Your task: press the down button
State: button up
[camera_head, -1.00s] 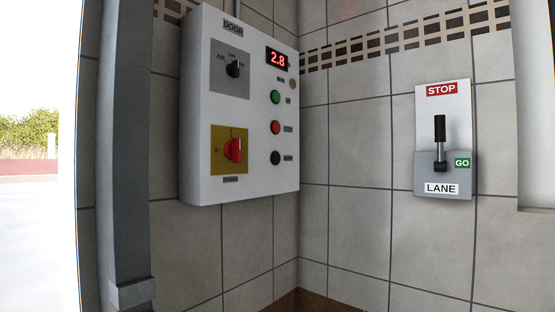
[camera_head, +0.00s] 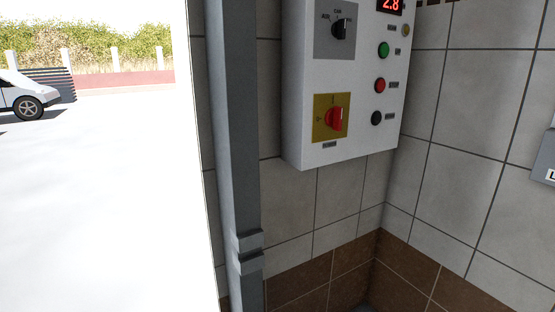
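A white control box (camera_head: 350,137) hangs on the tiled wall, its top cut off by the frame. On its right side is a column of round buttons: green (camera_head: 384,49), red (camera_head: 380,85) and black (camera_head: 376,118). Their small labels are too small to read, so I cannot tell which is the down button. A red display (camera_head: 389,5) at the top reads 2.8. A black selector knob (camera_head: 340,28) sits on a grey plate, and a red rotary switch (camera_head: 334,119) on a yellow plate. My gripper is not in view.
A grey vertical post (camera_head: 236,140) stands just left of the box. Left of it is a bright open area with a parked car (camera_head: 25,95). A grey lever panel (camera_head: 546,158) is cut off at the right edge.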

aim_at(377, 118)
jog(key=i+u, duration=0.35)
jog(key=i, duration=0.25)
jog(key=i+l+u, duration=0.2)
jog(key=i+u, duration=0.2)
jog(key=i, duration=0.2)
